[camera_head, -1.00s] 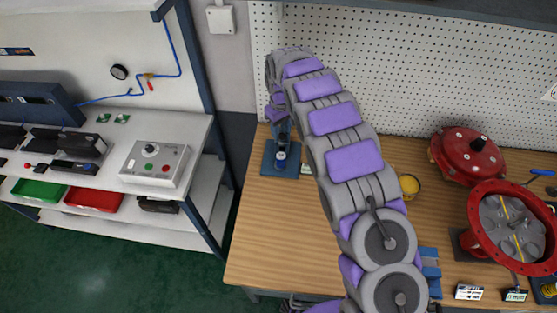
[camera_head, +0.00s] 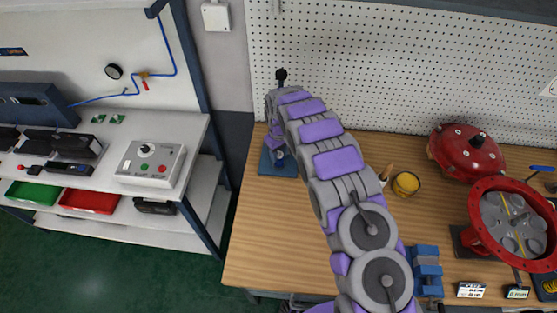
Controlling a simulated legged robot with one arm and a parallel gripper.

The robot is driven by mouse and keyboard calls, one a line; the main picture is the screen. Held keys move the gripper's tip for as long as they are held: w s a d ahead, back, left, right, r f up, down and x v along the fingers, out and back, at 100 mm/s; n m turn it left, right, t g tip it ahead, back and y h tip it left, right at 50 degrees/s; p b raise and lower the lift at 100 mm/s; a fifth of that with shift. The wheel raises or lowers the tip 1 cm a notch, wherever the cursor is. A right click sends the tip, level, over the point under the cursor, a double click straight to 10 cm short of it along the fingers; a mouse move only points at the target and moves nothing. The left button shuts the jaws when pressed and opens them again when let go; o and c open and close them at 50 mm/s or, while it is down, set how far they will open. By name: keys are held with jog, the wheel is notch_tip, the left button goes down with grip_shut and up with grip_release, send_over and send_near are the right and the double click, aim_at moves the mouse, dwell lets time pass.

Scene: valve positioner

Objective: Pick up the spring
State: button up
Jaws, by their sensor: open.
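A small yellow coiled thing (camera_head: 550,286) at the lower right edge of the workbench looks like the spring. It sits on a dark holder and is partly cut off by the picture edge. My arm reaches from the bottom up to the back left of the bench. My gripper (camera_head: 276,150) is at its far end, small and mostly hidden by the wrist, beside a blue stand (camera_head: 280,165). It is open, with nothing seen in it, and far to the left of the yellow coil.
A red round housing (camera_head: 468,152) and an open red casing (camera_head: 507,220) stand at the right. A yellow cup (camera_head: 405,184), blue blocks (camera_head: 427,270) and small labels (camera_head: 471,290) lie nearer. The bench's left front (camera_head: 265,235) is clear. A pegboard (camera_head: 400,80) closes the back.

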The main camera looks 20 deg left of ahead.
notch_tip(320, 180, down, 2)
jog(key=shift+c, duration=0.4)
grip_shut()
jog(key=shift+r, duration=0.15)
